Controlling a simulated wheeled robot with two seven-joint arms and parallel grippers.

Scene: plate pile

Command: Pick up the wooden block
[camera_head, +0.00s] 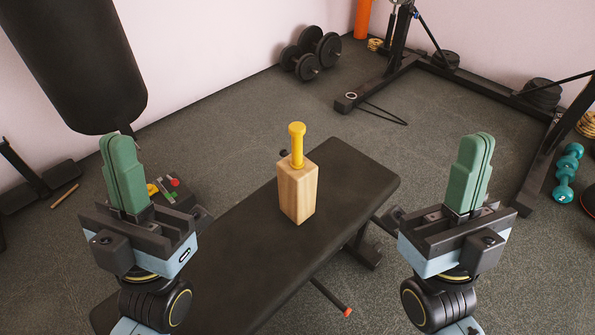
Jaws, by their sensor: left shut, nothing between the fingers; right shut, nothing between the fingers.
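The wooden block (297,193) stands upright on the dark padded bench (345,172), near the middle of the view. A yellow peg-like piece with a round head (297,143) stands upright on top of the block. My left gripper (122,172) is at the left with its green fingers shut and empty, pointing up, well apart from the block. My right gripper (470,172) is at the right, also shut and empty with its green fingers pointing up, apart from the block.
Black dumbbells (311,53) lie by the back wall, and a punching bag (75,60) hangs at the upper left. A black rack (480,82) and teal dumbbells (567,172) are at the right. A bench lever with a red tip (330,297) sticks out at the front.

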